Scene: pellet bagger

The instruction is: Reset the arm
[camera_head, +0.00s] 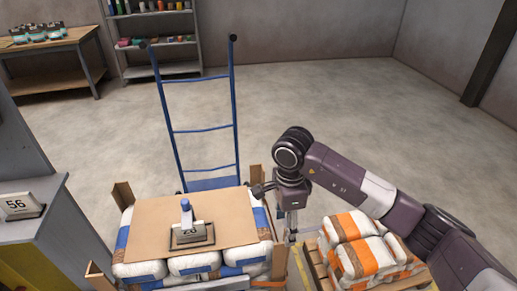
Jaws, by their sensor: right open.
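My right arm (340,178) comes in from the right and reaches to the middle of the view. My right gripper (291,232) points down, open, in the gap between the two stacks of bags. It appears empty; its fingertips are small and hard to make out. It is just right of the cardboard sheet (150,222) on the blue-and-white bag stack (198,262). My left gripper is not in view.
A stand marked 20 (189,229) rests on the cardboard. Orange-and-white bags (358,251) lie on a pallet at lower right. A blue hand truck (200,129) stands behind the left stack. A sign marked 56 (20,205) stands at left. Open floor (370,120) lies beyond.

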